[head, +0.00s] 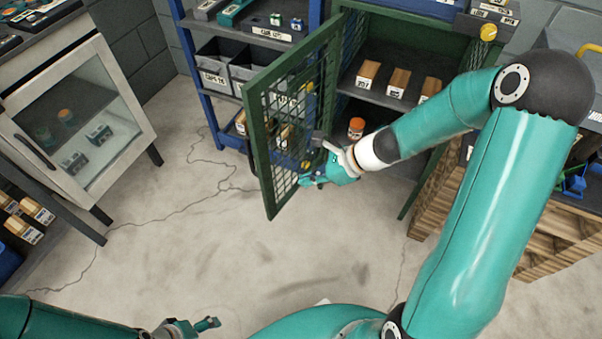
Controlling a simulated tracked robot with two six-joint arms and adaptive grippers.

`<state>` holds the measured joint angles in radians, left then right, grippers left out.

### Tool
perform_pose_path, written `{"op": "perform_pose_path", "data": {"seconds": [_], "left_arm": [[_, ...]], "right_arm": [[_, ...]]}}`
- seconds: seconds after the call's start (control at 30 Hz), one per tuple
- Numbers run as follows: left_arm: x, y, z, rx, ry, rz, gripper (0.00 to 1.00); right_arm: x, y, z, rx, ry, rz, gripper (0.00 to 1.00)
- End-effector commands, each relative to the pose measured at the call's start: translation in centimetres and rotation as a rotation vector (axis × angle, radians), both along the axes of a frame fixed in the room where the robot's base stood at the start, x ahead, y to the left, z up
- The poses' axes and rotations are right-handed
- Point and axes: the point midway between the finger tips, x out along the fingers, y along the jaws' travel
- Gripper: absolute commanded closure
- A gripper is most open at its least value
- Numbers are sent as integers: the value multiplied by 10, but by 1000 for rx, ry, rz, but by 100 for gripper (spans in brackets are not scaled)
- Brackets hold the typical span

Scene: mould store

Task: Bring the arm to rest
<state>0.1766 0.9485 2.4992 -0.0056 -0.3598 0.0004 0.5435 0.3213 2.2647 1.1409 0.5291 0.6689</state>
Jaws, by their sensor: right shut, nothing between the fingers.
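My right arm, teal with a white and black wrist, reaches from the right side of the head view across the front of the green cabinet. My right gripper (312,179) is shut and empty, close to the free side of the open green mesh door (274,188). I cannot tell whether it touches the door. My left gripper (207,325) is low in the view, over the floor, at the end of the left arm; its finger gap does not show clearly.
The open green cabinet (388,50) holds wooden blocks (400,82) and an orange-capped jar (356,127). A blue rack (190,60) with grey bins (214,68) stands behind the door. A white glass-fronted cabinet (130,140) is at left. The middle floor (180,240) is clear.

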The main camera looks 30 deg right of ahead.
Motion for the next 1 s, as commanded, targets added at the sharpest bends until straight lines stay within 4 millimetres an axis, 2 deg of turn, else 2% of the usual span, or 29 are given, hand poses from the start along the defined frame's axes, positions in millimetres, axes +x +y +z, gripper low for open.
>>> {"op": "perform_pose_path", "data": {"seconds": [0.03, 0.3, 0.5, 0.7, 0.77, 0.87, 0.93, 1.0], "left_arm": [[1, 0, 9, 0, -2, 1, 28], [1, 0, 23, 1, -3, 1, 28], [1, 0, 27, 1, -3, 1, 28], [1, 0, 31, 0, -2, 1, 28], [1, 0, 38, 0, -2, 1, 28], [1, 0, 56, 0, -2, 1, 28], [1, 0, 71, 1, -3, 1, 28], [1, 0, 88, 1, -3, 1, 28]], "right_arm": [[-7, -5, 16, -4, -6, -3, 100], [-41, -20, 52, -4, -4, -1, 100], [-54, -25, 63, -2, -2, 0, 100], [-55, -22, 70, -1, -5, 11, 100], [-53, -13, 74, 9, -1, 35, 100], [-52, 17, 77, 54, 36, 114, 100], [-60, 49, 75, 95, 87, 204, 100], [-78, 83, 66, 105, 154, 339, 100]]}}
